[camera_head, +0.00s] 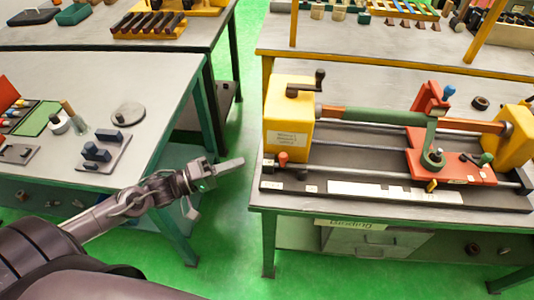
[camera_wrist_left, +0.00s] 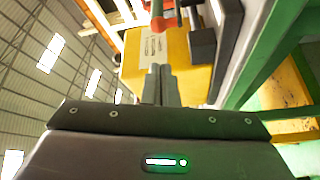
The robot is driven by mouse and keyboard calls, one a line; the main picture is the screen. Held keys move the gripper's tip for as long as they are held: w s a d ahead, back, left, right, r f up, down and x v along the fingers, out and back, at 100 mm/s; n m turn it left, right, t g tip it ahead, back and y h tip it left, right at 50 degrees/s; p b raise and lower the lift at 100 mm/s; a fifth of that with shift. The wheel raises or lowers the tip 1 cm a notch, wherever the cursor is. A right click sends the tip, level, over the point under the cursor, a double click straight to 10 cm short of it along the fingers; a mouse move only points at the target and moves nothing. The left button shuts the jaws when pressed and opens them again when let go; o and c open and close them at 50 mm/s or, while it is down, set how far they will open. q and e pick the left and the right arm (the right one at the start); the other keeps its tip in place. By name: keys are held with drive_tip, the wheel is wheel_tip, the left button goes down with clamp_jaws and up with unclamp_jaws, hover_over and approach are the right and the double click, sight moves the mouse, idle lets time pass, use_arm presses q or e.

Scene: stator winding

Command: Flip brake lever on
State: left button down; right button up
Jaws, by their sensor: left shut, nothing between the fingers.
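The winding machine (camera_head: 398,158) stands on the right-hand bench, with a yellow housing (camera_head: 288,118) at its left end. A small red-knobbed lever (camera_head: 283,157) sits low at the housing's front left; I cannot tell for sure whether it is the brake lever. A dark crank (camera_head: 318,80) is on top of the housing. My left gripper (camera_head: 238,162) is shut and empty over the floor gap, left of the machine and apart from it. In the left wrist view its fingertips (camera_wrist_left: 158,70) point toward the yellow housing (camera_wrist_left: 180,55), with a red knob (camera_wrist_left: 161,24) beyond. My right gripper is not seen.
A left bench (camera_head: 150,80) holds a round disc (camera_head: 128,113), a small dark block fixture (camera_head: 100,150) and several tools. The green floor (camera_head: 235,215) between the benches is clear.

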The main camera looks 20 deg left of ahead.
sight(293, 167)
use_arm(q)
drive_tip(key=shift+d+r, duration=0.15)
drive_tip(key=shift+r, duration=0.05)
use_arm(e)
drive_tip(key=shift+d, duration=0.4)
use_arm(q)
drive_tip(key=p+x, duration=0.1)
drive_tip(key=x, duration=0.7)
drive_tip(key=shift+w+d+r, duration=0.1)
drive_tip(key=shift+d+r, duration=0.05)
drive_tip(key=shift+x, duration=0.8)
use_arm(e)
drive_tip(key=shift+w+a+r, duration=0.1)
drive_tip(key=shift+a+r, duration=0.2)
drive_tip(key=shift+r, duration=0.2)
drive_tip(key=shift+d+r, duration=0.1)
